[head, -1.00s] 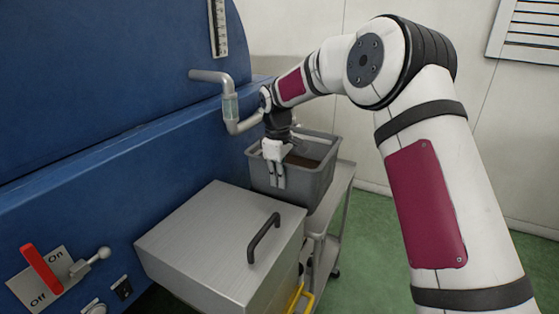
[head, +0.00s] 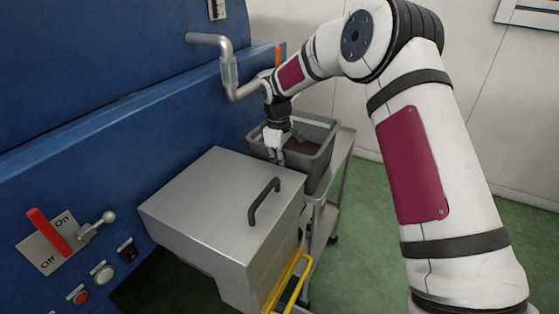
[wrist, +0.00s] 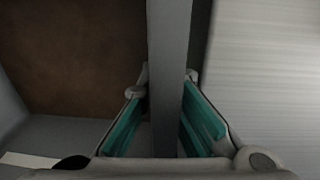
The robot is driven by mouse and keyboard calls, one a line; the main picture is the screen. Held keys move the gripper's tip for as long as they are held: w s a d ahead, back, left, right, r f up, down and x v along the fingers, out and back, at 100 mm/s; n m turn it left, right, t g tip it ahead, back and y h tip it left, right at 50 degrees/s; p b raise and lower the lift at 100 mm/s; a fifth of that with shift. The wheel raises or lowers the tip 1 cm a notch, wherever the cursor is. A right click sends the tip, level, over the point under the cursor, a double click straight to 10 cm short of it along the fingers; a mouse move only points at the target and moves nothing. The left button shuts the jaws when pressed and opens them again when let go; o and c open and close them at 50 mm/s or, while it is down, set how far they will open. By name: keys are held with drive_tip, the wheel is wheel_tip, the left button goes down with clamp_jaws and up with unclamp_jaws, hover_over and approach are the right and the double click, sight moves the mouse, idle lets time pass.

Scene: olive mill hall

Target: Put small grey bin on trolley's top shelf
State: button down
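The small grey bin (head: 319,171) is upright over the trolley's top shelf (head: 340,160), with brown contents inside. Its lower edge is close to the shelf, but I cannot tell whether it touches. My gripper (head: 277,155) points down at the bin's near left wall. In the wrist view, the teal pads of my gripper (wrist: 166,122) stand on either side of the bin's wall (wrist: 170,50) and close in on it. The brown inside of the bin (wrist: 75,55) is to the left there. The bin's base and most of the shelf under it are hidden.
A brushed-steel box (head: 215,205) with a black handle (head: 264,200) stands right in front of the bin. A blue machine (head: 100,150) with a bent pipe (head: 229,70) fills the left. A yellow bar (head: 288,284) is low beside the box. Green floor is clear at right.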

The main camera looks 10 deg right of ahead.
drive_tip(key=shift+w, duration=0.1)
drive_tip(key=c, duration=2.1)
unclamp_jaws()
drive_tip(key=shift+f, duration=0.1)
